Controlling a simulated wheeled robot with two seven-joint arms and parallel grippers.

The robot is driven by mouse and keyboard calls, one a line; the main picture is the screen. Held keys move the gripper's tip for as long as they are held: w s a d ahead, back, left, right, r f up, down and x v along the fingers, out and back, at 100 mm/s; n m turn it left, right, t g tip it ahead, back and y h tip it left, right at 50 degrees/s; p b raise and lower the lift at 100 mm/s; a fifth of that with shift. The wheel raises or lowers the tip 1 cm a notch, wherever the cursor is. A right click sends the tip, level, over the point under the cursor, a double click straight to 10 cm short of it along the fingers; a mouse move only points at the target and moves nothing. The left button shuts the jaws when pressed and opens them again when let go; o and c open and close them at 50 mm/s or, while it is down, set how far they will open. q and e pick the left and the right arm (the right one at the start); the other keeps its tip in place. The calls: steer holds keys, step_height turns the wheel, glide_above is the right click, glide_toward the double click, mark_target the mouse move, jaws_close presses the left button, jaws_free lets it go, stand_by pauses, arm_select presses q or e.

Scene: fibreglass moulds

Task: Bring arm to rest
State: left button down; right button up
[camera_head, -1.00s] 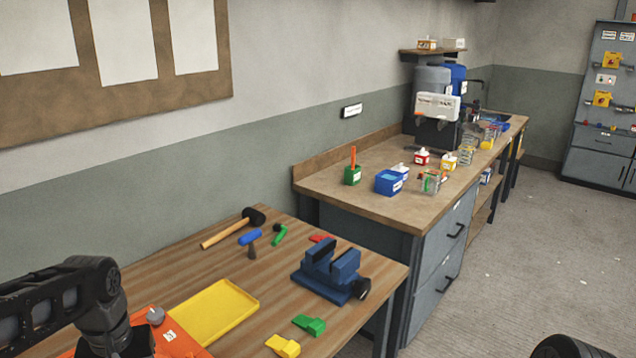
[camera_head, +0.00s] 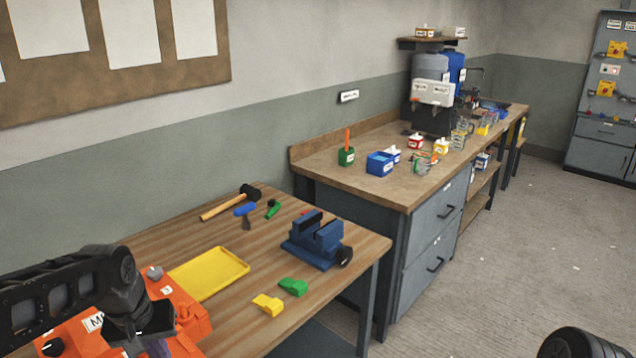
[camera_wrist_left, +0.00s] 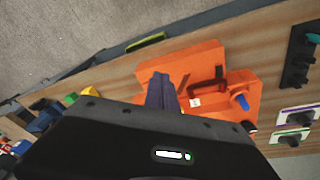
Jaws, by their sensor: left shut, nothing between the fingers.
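My left arm comes in from the left in the head view and hangs over an orange piece (camera_head: 180,305) on the near wooden bench (camera_head: 240,325). In the left wrist view my left gripper (camera_wrist_left: 161,82) is shut and empty, its dark fingers in front of the same orange piece (camera_wrist_left: 205,58). That piece carries a dark red handle (camera_wrist_left: 208,85) and a blue knob (camera_wrist_left: 242,101). I cannot tell whether the fingertips touch it. My right gripper is not in view.
On the bench are a yellow tray (camera_head: 208,273), a blue vise (camera_head: 316,240), a mallet (camera_head: 230,203), a green wedge (camera_head: 293,287) and a yellow wedge (camera_head: 267,304). A longer counter (camera_head: 390,180) with several small containers stands behind. Open floor (camera_head: 510,255) lies to the right.

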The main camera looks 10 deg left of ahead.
arm_select(q)
steer(key=w+d+f+m+t+h, duration=0.2)
steer(key=w+d+f+t, duration=0.1)
steer(key=w+d+f, duration=0.5)
steer(key=s+d+f, duration=0.4)
steer(key=d+f, duration=0.4)
steer(key=f, duration=0.3)
steer(key=s+d+f+g, duration=0.1)
steer(key=s+d+f, duration=0.2)
steer(key=s+f, duration=0.2)
steer(key=s+d+f+g+h, duration=0.1)
steer(key=s+d+f, duration=0.3)
steer(key=s, duration=0.5)
steer(key=s+d+f+g, duration=0.2)
steer(key=s+d+f, duration=0.2)
steer(key=s+f, duration=0.3)
steer(key=shift+f+m+g+h, duration=0.15)
steer(key=shift+m+g+h, duration=0.15)
steer(key=shift+g+h, duration=0.1)
